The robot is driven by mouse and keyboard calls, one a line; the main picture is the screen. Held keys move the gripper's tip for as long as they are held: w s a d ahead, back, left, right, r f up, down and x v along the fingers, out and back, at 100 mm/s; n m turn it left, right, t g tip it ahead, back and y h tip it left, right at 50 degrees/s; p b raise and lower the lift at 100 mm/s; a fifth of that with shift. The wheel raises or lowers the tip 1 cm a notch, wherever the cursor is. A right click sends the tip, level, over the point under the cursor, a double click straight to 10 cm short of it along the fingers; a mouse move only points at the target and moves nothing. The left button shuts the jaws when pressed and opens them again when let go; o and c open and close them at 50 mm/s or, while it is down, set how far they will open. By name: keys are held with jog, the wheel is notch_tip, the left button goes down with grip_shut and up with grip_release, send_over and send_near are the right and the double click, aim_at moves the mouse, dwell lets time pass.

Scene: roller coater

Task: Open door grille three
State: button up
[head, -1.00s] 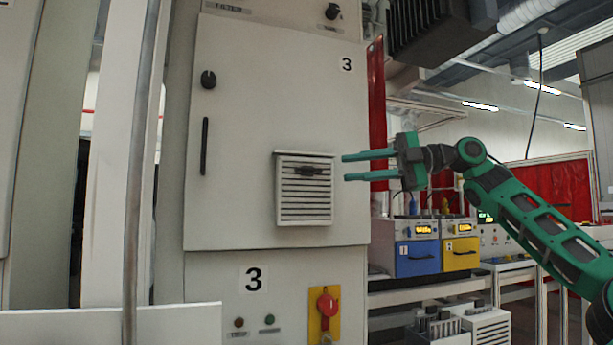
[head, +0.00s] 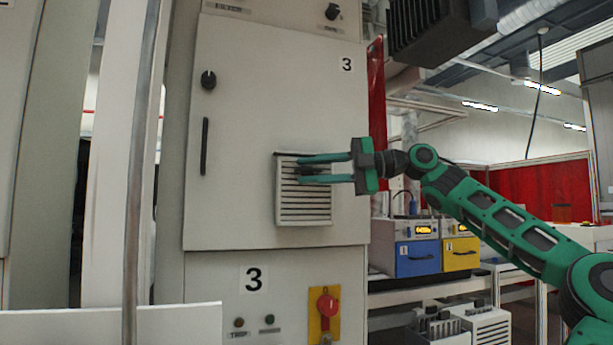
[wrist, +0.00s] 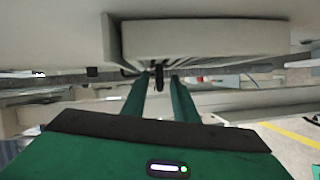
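The white slatted grille (head: 305,208) sits on the cabinet door marked 3 (head: 270,80) and looks closed. My gripper (head: 300,170) reaches in from the right, across the grille's upper part, with its two green fingers apart. In the wrist view, a small dark handle (wrist: 158,76) shows between the open fingertips (wrist: 160,82), with a gap to each finger. The grille's underside or edge (wrist: 205,38) fills the upper part of that view. In the head view the fingers mostly hide the handle; I cannot tell whether they touch it.
The cabinet door has a black knob (head: 208,79) and a long dark handle (head: 205,146) at left. A metal pole (head: 140,150) stands at left.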

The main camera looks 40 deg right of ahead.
jog(key=shift+w+a, duration=0.1)
jog(key=shift+c, duration=0.5)
grip_shut()
jog(key=shift+f, duration=0.1)
dwell(0.9)
